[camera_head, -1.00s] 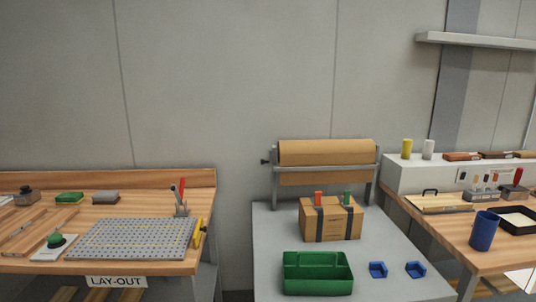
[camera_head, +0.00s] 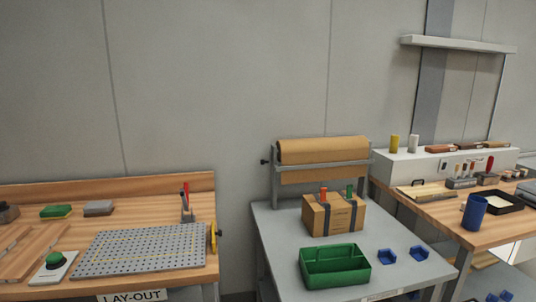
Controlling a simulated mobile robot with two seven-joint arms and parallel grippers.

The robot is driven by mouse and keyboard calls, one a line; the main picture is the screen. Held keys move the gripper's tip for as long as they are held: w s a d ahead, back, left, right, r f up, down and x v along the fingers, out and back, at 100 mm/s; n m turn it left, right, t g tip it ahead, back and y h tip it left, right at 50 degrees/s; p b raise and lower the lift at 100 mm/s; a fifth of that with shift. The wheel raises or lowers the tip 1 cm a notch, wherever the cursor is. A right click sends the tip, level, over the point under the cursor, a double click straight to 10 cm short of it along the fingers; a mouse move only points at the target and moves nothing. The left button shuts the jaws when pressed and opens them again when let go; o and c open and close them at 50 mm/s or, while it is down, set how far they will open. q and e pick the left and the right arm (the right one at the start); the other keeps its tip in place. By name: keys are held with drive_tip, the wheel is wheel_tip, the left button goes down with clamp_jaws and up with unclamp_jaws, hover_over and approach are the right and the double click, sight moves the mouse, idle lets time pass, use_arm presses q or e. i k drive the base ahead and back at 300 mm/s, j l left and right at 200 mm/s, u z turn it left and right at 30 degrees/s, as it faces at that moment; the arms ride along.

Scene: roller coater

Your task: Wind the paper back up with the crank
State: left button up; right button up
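A wide roll of brown paper (camera_head: 322,150) sits in a grey stand at the back of the grey table (camera_head: 285,232). A sheet of paper (camera_head: 320,176) hangs below the stand's front bar (camera_head: 322,167). A small dark knob, which may be the crank (camera_head: 265,161), sticks out at the left end of the stand; its shape is too small to make out. Neither of my grippers is in view.
A cardboard box (camera_head: 345,216) with dark straps, a green tray (camera_head: 335,267) and two blue holders (camera_head: 390,256) stand on the grey table. A wooden bench (camera_head: 150,205) with a perforated plate (camera_head: 140,250) is at left. Another bench (camera_head: 440,215) with a blue cup (camera_head: 474,212) is at right.

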sight(299, 146)
drive_tip(key=j, duration=0.1)
drive_tip(key=i+l, duration=0.1)
drive_tip(key=l, duration=0.3)
drive_tip(key=i+l, duration=0.1)
drive_tip(key=l, duration=0.25)
drive_tip(key=i+l, duration=0.15)
drive_tip(key=l, duration=0.25)
drive_tip(key=i+l+z, duration=0.1)
drive_tip(key=l, duration=0.25)
